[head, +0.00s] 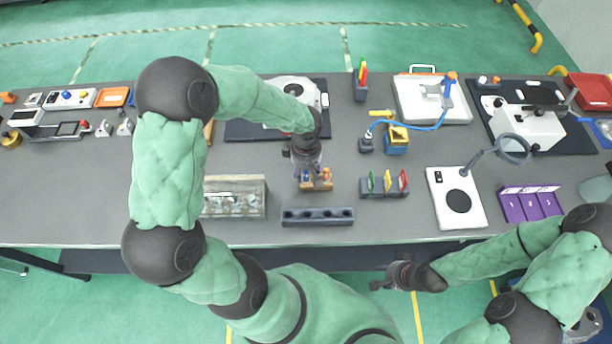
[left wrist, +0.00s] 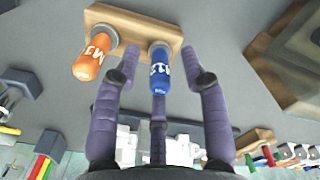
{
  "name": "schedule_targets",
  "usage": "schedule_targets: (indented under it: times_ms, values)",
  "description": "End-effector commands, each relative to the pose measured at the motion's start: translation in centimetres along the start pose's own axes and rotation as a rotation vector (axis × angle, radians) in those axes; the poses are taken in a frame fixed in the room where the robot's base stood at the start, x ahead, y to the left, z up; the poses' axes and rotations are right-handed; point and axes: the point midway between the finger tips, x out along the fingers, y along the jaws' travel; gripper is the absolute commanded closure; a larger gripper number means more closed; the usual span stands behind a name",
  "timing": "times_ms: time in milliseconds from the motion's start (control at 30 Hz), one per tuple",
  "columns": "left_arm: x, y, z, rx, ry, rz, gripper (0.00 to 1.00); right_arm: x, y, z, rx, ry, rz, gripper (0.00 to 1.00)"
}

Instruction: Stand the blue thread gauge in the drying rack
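The blue thread gauge (left wrist: 160,68) stands in a wooden block (left wrist: 130,24) beside an orange gauge (left wrist: 95,56) marked M3. The block also shows in the head view (head: 317,185), where my left gripper (head: 304,172) is directly over its left end. In the left wrist view my left gripper (left wrist: 161,72) is open, its purple fingers spread around the blue gauge with gaps at the sides. A long dark rack (head: 318,217) with several round holes, apparently the drying rack, lies just in front of the block. My right gripper (head: 383,284) hangs in front of the table; its fingers are unclear.
A clear box (head: 234,204) stands left of the dark rack. A small rack with green and red tags (head: 384,187) stands to its right, then a white plate with a black disc (head: 457,198). The table between rack and white plate is partly free.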

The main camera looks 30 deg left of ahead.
Motion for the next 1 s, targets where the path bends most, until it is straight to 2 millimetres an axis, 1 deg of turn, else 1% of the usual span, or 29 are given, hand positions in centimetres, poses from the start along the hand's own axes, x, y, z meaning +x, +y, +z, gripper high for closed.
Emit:
schedule_targets:
  times_ms: [33,67,100,133,533,667,833,933,1000]
  values:
    - [0.0,0.0,0.0,0.0,0.0,0.0,0.72,0.0,0.0,0.0,0.0,0.0,0.0,0.6]
    - [0.0,0.0,0.0,0.0,0.0,0.0,0.81,0.0,0.0,0.0,0.0,0.0,0.0,0.6]
    - [0.0,0.0,0.0,0.0,0.0,0.0,0.92,0.0,0.0,0.0,0.0,0.0,0.0,0.6]
    - [0.0,0.0,0.0,0.0,0.0,0.0,1.0,0.0,0.0,0.0,0.0,0.0,0.0,0.6]
    - [-0.1,0.0,0.0,0.0,0.0,0.0,1.0,0.0,0.0,0.0,0.0,0.0,0.0,0.6]
    - [-0.4,0.1,0.0,0.0,0.001,0.001,1.0,-0.1,0.0,0.0,0.0,0.0,0.0,0.6]
    - [-1.9,0.1,0.0,-0.001,0.001,0.002,1.0,-0.4,-0.1,0.0,0.0,0.0,0.0,0.6]
    - [-3.4,0.1,0.0,0.0,0.001,0.004,1.0,-0.7,-0.2,0.0,0.0,0.0,0.0,0.6]
    - [-4.3,-0.5,0.6,0.002,0.001,0.003,1.0,-0.8,-0.3,0.0,0.0,0.0,0.0,0.6]
